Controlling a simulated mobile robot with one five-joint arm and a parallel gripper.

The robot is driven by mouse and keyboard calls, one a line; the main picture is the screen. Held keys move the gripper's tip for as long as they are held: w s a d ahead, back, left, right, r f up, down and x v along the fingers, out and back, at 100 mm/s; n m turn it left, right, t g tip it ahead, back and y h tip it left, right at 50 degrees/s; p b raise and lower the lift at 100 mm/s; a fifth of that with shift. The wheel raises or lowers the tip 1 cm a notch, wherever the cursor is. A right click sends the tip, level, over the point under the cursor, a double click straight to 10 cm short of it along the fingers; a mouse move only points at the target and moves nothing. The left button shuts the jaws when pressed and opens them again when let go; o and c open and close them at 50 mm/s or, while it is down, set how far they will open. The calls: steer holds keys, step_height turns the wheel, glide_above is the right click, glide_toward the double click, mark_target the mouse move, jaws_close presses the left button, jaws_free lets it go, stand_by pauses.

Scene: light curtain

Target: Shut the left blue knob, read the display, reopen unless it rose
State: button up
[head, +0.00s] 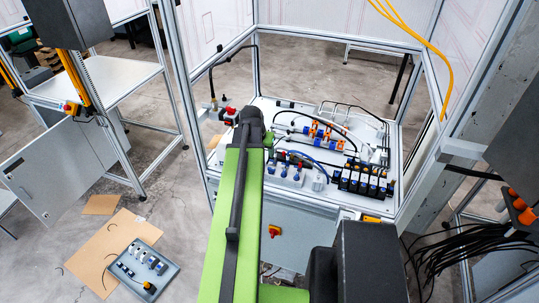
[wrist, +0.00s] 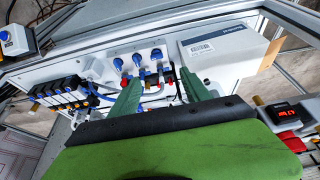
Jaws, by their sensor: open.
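Three blue knobs stand in a row on a white block: the left knob (head: 271,168), the middle knob (head: 284,172) and the right knob (head: 297,176). The wrist view sees the row from the other side, so the left knob (wrist: 156,53) is rightmost there, with the middle knob (wrist: 137,58) and right knob (wrist: 118,64) beside it. My gripper (wrist: 160,77) is open, its green fingers apart; the left knob shows beyond the gap, and contact cannot be told. In the head view my arm hides the fingers. A display (wrist: 287,113) has red digits, too small to read surely.
Black valve modules (head: 365,181) stand right of the knobs. A white labelled box (wrist: 225,52) sits close to the right finger in the wrist view. Hoses (head: 330,130) and aluminium frame posts (head: 188,100) surround the bench. A grey tray (head: 128,283) lies on the floor.

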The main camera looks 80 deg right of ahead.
steer(key=b, duration=1.7)
glide_toward(270, 169)
steer(key=x, duration=0.8)
steer(key=shift+d+f, duration=0.1)
steer(key=shift+d, duration=0.05)
steer(key=shift+p, duration=0.3)
steer(key=shift+c, duration=0.3)
